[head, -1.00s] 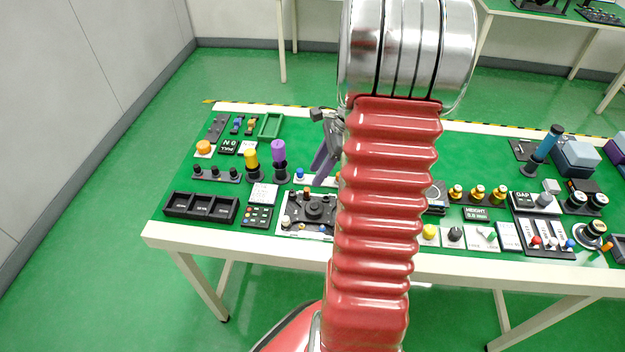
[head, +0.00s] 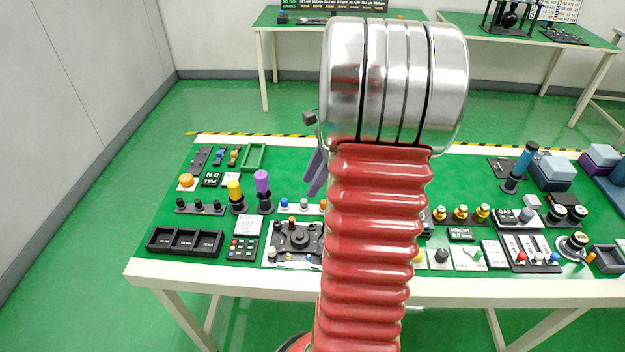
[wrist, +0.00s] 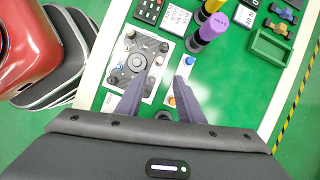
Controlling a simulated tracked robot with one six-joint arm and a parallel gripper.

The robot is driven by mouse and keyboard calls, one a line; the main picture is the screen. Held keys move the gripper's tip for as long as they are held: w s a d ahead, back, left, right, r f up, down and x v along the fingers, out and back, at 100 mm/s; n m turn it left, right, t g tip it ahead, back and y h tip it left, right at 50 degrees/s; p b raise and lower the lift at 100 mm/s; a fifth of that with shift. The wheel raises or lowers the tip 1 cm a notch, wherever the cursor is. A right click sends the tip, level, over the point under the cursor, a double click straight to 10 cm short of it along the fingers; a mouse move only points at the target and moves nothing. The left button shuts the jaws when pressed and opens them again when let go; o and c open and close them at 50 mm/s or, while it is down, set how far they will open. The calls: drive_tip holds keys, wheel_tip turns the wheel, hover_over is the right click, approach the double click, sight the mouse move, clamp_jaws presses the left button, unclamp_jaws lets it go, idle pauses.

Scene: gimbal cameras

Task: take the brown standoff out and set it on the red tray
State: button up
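A light plate (head: 268,262) carries a dark round gimbal mechanism (head: 299,238) and several small posts near the table's front edge. A small brownish-orange post (head: 291,221) stands at the plate's far edge; it may be the brown standoff, but its colour is hard to tell. The plate also shows below my fingers in the wrist view (wrist: 118,78). My gripper (wrist: 160,76) is open and empty above the plate's right side and the strip beside it. In the head view, my arm hides most of my gripper. I see no red tray.
A strip with blue (head: 284,203), grey and orange knobs lies behind the plate. Tall yellow (head: 234,189) and purple (head: 262,182) posts stand to the left. A black three-compartment tray (head: 185,242) and a green tray (head: 253,158) lie left.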

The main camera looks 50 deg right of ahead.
drive_tip(key=shift+c, duration=0.3)
drive_tip(key=shift+a, duration=0.1)
drive_tip(key=shift+c, duration=0.8)
drive_tip(key=shift+w+a+r, duration=0.1)
drive_tip(key=shift+a+r, duration=0.1)
drive_tip(key=shift+a, duration=0.05)
drive_tip(key=shift+c, duration=0.4)
drive_tip(key=s+a+r+n+t+h, duration=0.1)
drive_tip(key=s+a+r+n, duration=0.1)
drive_tip(key=a+n, duration=0.6)
drive_tip(key=s+a+r+n+t+h, duration=0.1)
drive_tip(key=s+a+r+n, duration=0.1)
drive_tip(key=a+r+n, duration=0.3)
drive_tip(key=s+a+r+n+h, duration=0.1)
drive_tip(key=s+a+r+n, duration=0.2)
drive_tip(key=a+n, duration=0.9)
drive_tip(key=a, duration=0.7)
drive_tip(key=shift+r+n+t+h, duration=0.3)
drive_tip(key=shift+r+t, duration=0.1)
drive_tip(key=shift+s+a, duration=0.1)
